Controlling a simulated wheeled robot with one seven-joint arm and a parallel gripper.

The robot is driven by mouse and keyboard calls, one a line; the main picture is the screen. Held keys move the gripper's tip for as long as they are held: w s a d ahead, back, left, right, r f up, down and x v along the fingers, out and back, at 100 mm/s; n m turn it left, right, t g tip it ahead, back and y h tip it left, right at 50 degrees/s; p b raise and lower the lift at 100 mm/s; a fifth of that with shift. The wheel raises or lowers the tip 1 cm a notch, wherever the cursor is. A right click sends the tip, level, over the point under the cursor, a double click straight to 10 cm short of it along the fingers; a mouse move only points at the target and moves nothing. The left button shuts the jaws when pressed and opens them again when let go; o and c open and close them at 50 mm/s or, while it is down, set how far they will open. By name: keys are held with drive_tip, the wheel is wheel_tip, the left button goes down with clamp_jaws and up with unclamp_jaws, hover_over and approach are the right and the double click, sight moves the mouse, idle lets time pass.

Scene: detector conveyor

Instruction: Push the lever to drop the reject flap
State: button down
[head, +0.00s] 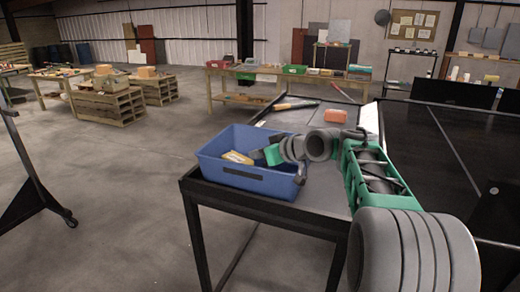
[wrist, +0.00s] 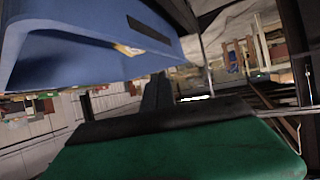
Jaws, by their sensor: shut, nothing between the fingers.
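I cannot make out the lever or the reject flap for certain in either view. My gripper (head: 257,155) is shut and empty, at the right inner side of a blue bin (head: 252,178) in the head view. Its dark fingers point left, over the bin's opening. In the wrist view, the gripper (wrist: 158,92) has its green body across the bottom, and the blue bin (wrist: 95,55) fills the upper left, close by. My arm hides part of the table and whatever stands behind it.
The bin stands at the near left corner of a dark table (head: 325,190) and holds a yellow item (head: 237,157). A dark panelled surface (head: 450,150) fills the right. Open floor lies left.

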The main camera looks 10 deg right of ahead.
drive_tip(key=s+a+f+m+g+h+b, duration=0.1)
drive_tip(key=s+f+m+g+h+b, duration=0.1)
drive_tip(key=s+f, duration=1.1)
drive_tip(key=s+a+f+m+g+h+b, duration=0.1)
drive_tip(key=s+f+m+g+h+b, duration=0.2)
drive_tip(key=s+f, duration=1)
drive_tip(key=s+g+h+b, duration=0.1)
drive_tip(key=s+g+b, duration=0.1)
drive_tip(key=s, duration=0.4)
drive_tip(key=shift+a+f+m+b, duration=0.2)
drive_tip(key=shift+f+m+b, duration=0.15)
drive_tip(key=shift+b, duration=0.55)
drive_tip(key=shift+s+a, duration=0.1)
drive_tip(key=shift+a, duration=0.05)
